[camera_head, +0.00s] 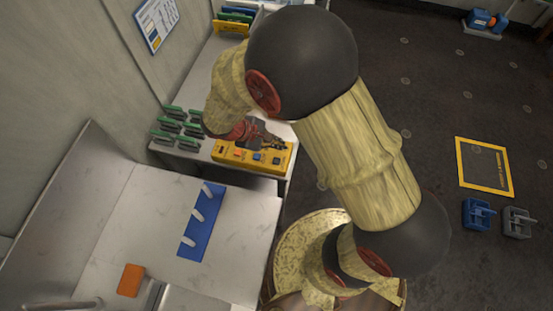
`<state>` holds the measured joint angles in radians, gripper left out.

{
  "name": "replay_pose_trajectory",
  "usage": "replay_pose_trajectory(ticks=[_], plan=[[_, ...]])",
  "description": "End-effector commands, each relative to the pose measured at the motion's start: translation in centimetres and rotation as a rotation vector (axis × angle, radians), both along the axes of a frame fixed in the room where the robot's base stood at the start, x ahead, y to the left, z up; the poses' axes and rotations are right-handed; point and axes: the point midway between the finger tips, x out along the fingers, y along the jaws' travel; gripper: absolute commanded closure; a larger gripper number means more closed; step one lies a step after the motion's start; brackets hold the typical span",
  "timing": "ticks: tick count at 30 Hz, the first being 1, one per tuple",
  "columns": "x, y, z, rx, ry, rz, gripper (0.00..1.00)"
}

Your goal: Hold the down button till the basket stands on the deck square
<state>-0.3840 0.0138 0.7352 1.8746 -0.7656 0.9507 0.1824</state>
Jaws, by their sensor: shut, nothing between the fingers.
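A yellow control box (220,150) lies on the light bench, with an orange button, a blue button and a dark button on its top. I cannot read which one is the down button. My gripper (277,146) is shut and empty, over the right part of the box. Whether its tip touches a button I cannot tell. The yellow-edged deck square (484,192) lies on the dark floor at the right, and nothing stands on it. I cannot make out a basket for certain, and my arm hides part of the floor.
Green clips (170,135) stand left of the box. A blue peg rack (201,228) and an orange block (131,280) are on the near worktop. A blue object (477,214) and a grey object (517,222) sit below the square. Another blue object (483,22) is at the far right.

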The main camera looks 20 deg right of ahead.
Motion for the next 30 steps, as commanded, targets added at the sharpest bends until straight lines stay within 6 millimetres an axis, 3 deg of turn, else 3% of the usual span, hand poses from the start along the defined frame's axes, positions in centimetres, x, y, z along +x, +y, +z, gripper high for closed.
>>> replay_pose_trajectory(ticks=[10, 24, 30], plan=[[0.0, 0.0, -1.3, 0.001, 0.0, -0.001, 1.0], [0.0, 0.0, -7.2, 0.001, -0.001, -0.001, 1.0], [0.0, 0.0, -8.7, 0.001, -0.001, -0.002, 1.0]])
